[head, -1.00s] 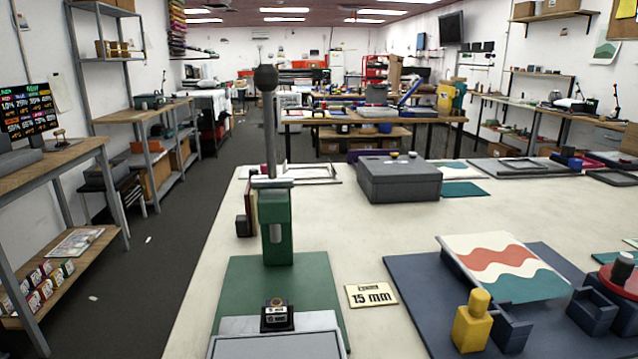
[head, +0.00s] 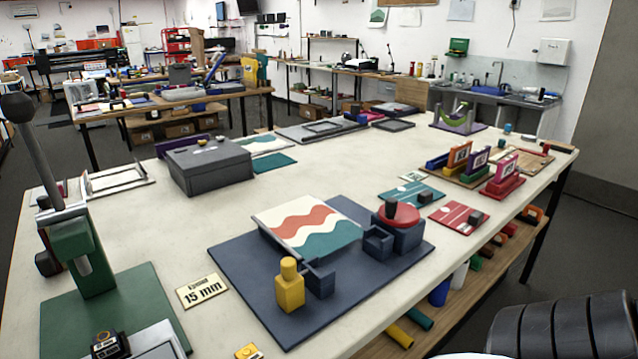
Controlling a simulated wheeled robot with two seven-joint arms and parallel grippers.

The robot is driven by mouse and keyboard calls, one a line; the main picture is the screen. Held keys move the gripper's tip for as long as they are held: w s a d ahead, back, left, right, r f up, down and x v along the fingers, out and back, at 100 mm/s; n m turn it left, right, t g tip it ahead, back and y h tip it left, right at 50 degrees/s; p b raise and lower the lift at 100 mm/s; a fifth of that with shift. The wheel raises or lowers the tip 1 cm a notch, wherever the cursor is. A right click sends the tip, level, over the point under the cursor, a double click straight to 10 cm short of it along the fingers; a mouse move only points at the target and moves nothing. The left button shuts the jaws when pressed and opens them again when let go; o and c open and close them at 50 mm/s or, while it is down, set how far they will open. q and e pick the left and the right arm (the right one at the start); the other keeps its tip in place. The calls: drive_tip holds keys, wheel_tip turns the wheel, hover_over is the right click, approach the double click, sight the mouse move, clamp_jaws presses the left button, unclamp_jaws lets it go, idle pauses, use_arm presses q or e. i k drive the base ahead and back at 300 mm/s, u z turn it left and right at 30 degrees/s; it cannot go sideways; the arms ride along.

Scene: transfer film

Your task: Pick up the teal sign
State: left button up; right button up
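A flat teal sign (head: 402,191) with pale markings lies on the right part of the big white table, behind the red turntable. A small dark block (head: 425,197) rests on its right side. A similar red sign (head: 458,217) with a dark block lies to its right. A plain teal sheet (head: 273,163) lies further back, beside the grey box. Neither of my grippers is in view; only a black ribbed part, likely of my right arm, shows at the lower right corner.
A blue board (head: 225,265) carries a tilted wave-patterned panel (head: 308,228), a yellow block (head: 289,290) and a red turntable (head: 395,213). A green press (head: 85,255) stands at left. Coloured racks (head: 500,177) stand at right. Rolls fill a shelf below.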

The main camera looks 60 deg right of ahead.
sight(416, 193)
drive_tip(key=z, duration=4.05)
drive_tip(key=i, duration=2.3)
drive_tip(key=u, duration=3.25)
